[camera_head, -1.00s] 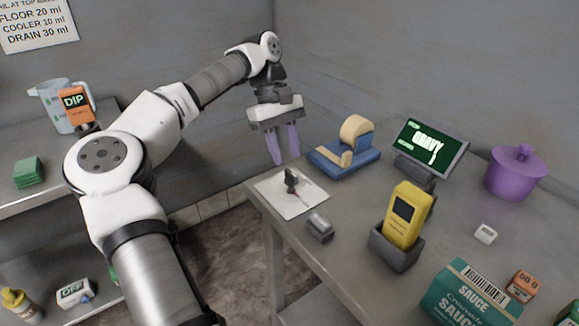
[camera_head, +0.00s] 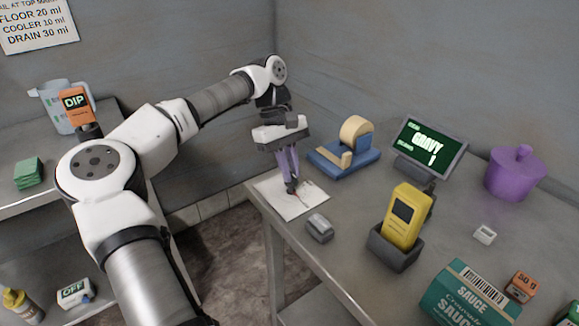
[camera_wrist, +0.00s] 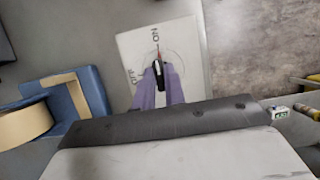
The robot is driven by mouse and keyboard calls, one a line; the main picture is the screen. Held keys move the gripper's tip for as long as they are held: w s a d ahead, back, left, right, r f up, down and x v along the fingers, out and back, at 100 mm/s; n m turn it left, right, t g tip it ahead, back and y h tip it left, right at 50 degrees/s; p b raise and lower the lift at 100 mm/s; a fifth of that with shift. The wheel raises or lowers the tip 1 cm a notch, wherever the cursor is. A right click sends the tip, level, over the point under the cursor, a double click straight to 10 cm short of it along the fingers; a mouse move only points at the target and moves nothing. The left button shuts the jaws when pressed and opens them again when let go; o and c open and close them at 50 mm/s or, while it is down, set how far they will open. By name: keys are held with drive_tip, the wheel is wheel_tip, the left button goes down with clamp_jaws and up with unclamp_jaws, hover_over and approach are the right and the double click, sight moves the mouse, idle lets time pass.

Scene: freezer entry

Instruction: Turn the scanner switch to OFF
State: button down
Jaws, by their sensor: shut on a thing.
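The scanner switch is a dark knob (camera_wrist: 158,74) on a pale plate (camera_wrist: 190,55) at the table's left corner. In the wrist view the plate reads ON near the knob's far end and what looks like OFF to the lower left. A red mark on the knob's tip points towards ON. My gripper (camera_head: 290,185) reaches down over the plate in the head view, its purple fingers shut on the knob. The fingers cover part of the knob. The plate also shows in the head view (camera_head: 310,199).
A blue tape dispenser (camera_head: 345,150) stands just behind the plate. A small grey block (camera_head: 319,228) lies in front of it. A yellow scanner (camera_head: 404,215) sits in a dark cradle, with a screen (camera_head: 428,147) reading GRAVY behind. The floor is open to the plate's left.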

drive_tip(key=shift+n, duration=0.3)
drive_tip(key=n+t+h+b, duration=0.1)
drive_tip(key=n, duration=0.2)
drive_tip(key=shift+a+f+n, duration=0.1)
drive_tip(key=shift+n, duration=0.2)
drive_tip(key=n+t+b, duration=0.1)
drive_tip(key=n, duration=0.1)
drive_tip(key=n+t+b, duration=0.1)
drive_tip(key=n+b, duration=0.1)
drive_tip(key=n, duration=0.1)
drive_tip(key=shift+s+n+h+b, duration=0.2)
drive_tip(key=shift+n+h+b, duration=0.1)
drive_tip(key=shift+h, duration=0.1)
drive_tip(key=n+t+b, duration=0.2)
drive_tip(key=n+b, duration=0.1)
drive_tip(key=n, duration=0.1)
drive_tip(key=shift+s+f, duration=0.1)
drive_tip(key=shift+s+n+t+y+b, duration=0.1)
drive_tip(key=shift+n+t+y+b, duration=0.5)
drive_tip(key=shift+n+b, duration=1.05)
drive_tip(key=shift+r+n+p, duration=0.2)
drive_tip(key=shift+n+p, duration=0.1)
drive_tip(key=shift+n, duration=0.25)
drive_tip(key=c, duration=1.5)
unclamp_jaws()
drive_tip(key=shift+o, duration=0.2)
